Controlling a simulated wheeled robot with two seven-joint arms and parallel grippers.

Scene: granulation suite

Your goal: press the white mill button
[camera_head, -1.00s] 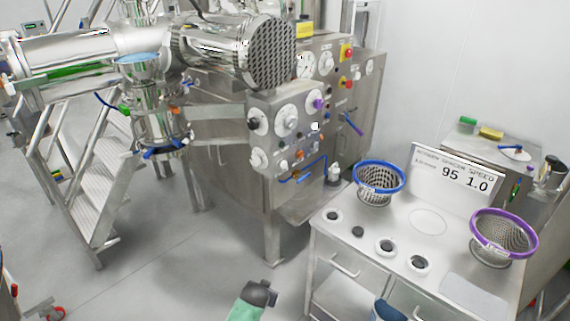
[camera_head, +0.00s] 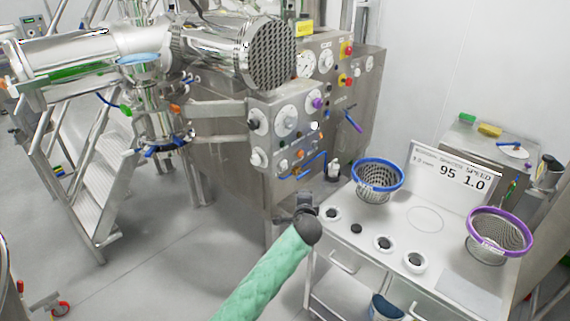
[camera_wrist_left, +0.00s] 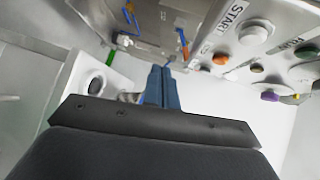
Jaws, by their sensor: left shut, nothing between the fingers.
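A small white button (camera_head: 314,126) sits on the side of the steel control panel (camera_head: 262,103) in the head view. My left gripper (camera_head: 304,205), at the end of a green-sleeved arm, is below that panel and apart from it, beside the left edge of the white-topped bench. In the left wrist view its fingers (camera_wrist_left: 161,88) are shut together and empty. A round whitish button (camera_wrist_left: 254,34) beside the word START shows at upper right there, apart from the fingertips. I cannot tell whether it is the same button. My right gripper is not in view.
The panel also carries a purple knob (camera_head: 317,103) and several dials. The bench (camera_head: 402,212) holds a blue-rimmed basket (camera_head: 378,180), a purple-rimmed basket (camera_head: 500,232), a display sign (camera_head: 455,178) and several round fittings.

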